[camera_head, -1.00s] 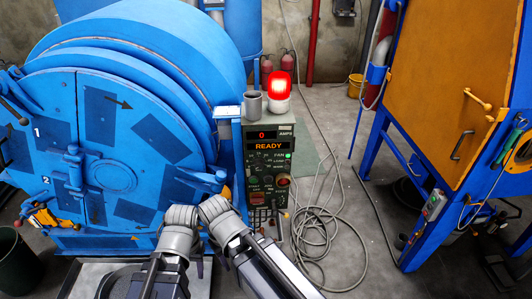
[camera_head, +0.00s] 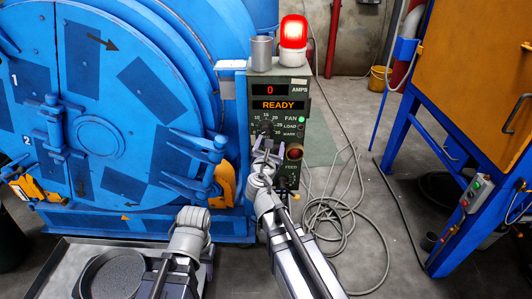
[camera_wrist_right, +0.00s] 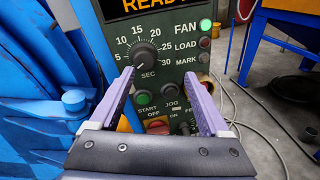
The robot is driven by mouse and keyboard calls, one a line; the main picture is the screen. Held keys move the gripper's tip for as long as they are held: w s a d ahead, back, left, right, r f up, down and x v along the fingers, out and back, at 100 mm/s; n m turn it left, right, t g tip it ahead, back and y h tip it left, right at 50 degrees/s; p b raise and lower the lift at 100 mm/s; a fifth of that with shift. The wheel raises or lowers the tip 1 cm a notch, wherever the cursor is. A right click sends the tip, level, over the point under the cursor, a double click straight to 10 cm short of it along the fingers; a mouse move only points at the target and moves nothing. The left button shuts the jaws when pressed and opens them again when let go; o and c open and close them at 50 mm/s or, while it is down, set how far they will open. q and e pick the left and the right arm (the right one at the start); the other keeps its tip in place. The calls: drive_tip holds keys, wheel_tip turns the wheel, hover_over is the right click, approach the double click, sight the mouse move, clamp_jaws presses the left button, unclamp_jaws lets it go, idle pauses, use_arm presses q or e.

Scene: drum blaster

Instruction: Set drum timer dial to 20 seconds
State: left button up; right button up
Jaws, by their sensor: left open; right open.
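The timer dial (camera_wrist_right: 145,54) is a black round knob marked SEC on the grey-green panel, with numbers from 5 to 30 around it. Its pointer is too small to read. In the head view the dial (camera_head: 265,129) sits below the READY display. My right gripper (camera_wrist_right: 159,74) is open and empty in front of the panel, its purple fingers just below and either side of the knob's level, the knob nearer the left finger. It also shows in the head view (camera_head: 269,145). My left gripper (camera_head: 190,220) is low in front of the drum, away from the panel; its fingertips are unclear.
The blue drum (camera_head: 150,60) stands left, and a cable (camera_head: 335,215) lies on the floor right.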

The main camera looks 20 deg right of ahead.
sight(266, 131)
drive_tip(key=shift+w+d+f+n+t+y+b, duration=0.25)
drive_tip(key=shift+w+n+t+y+b, duration=0.1)
drive_tip(key=shift+w+n, duration=1.05)
drive_tip(key=shift+w+d+f+n+t+y+b, duration=0.1)
drive_tip(key=shift+w+f+n+t+y+b, duration=0.25)
drive_tip(key=shift+w+n, duration=1)
drive_tip(key=shift+w+d+f+n+t+y+b, duration=0.3)
drive_tip(key=shift+w+n, duration=0.35)
drive_tip(key=shift+w, duration=1.4)
use_arm(q)
wheel_tip(266, 131, down, 4)
use_arm(e)
drive_tip(key=shift+a+r, duration=0.1)
drive_tip(key=shift+r, duration=0.05)
clamp_jaws()
